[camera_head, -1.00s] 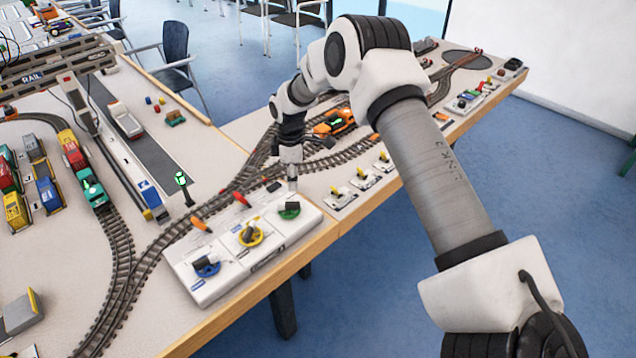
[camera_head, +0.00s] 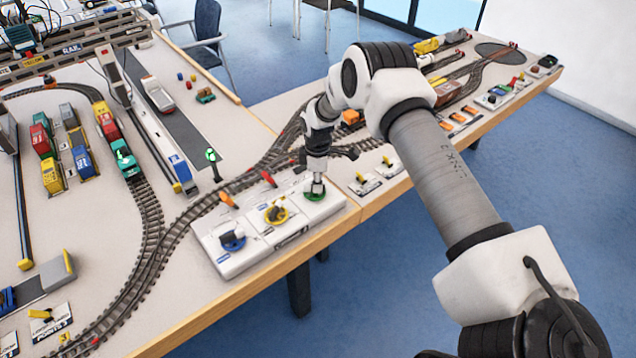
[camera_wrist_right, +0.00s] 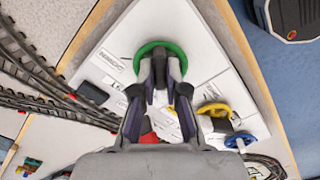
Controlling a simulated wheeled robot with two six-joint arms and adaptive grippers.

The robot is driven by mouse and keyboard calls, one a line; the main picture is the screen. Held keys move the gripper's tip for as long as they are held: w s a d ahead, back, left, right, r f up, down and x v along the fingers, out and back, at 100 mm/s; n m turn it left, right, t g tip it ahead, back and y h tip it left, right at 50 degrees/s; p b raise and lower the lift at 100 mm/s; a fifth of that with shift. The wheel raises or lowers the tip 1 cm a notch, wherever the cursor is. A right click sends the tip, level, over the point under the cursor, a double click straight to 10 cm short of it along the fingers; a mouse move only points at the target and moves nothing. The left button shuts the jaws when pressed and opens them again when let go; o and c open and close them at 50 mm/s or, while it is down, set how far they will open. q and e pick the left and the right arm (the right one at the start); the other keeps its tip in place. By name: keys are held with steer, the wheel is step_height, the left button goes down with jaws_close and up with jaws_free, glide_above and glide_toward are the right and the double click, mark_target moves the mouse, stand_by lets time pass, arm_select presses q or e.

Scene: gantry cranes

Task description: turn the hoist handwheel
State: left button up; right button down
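A white control panel (camera_head: 284,235) at the table's front edge carries a green handwheel (camera_head: 313,196), a yellow handwheel (camera_head: 276,215) and a blue handwheel (camera_head: 232,241). I cannot read which label says hoist. My right gripper (camera_head: 317,184) points down onto the green handwheel. In the right wrist view, the right gripper's fingers (camera_wrist_right: 160,82) are drawn close together at the middle of the green handwheel (camera_wrist_right: 160,46), seemingly on its grip, which they hide. The yellow handwheel (camera_wrist_right: 213,109) and blue handwheel (camera_wrist_right: 240,140) are beside it, untouched. My left gripper is out of view.
Orange and red levers (camera_head: 228,200) stand behind the handwheels. Model tracks (camera_head: 180,228) curve close behind the panel. A green signal post (camera_head: 213,160) stands behind the tracks. Small switch boxes (camera_head: 365,184) lie right of the panel. Model trains (camera_head: 125,158) stand at the left.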

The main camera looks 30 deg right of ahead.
steer(key=shift+s+f, duration=0.15)
steer(key=m, duration=0.4)
steer(key=shift+s+a+f+b, duration=0.1)
steer(key=shift+s+a+b, duration=0.1)
steer(key=shift+b, duration=0.2)
steer(key=shift+s+a+f+m, duration=0.1)
steer(key=shift+m, duration=1.3)
steer(key=shift+s+a+m, duration=0.1)
steer(key=shift+m, duration=1.3)
steer(key=c, duration=1.2)
jaws_free()
steer(key=shift+d, duration=0.1)
steer(key=shift+w, duration=0.1)
steer(key=shift+r, duration=0.25)
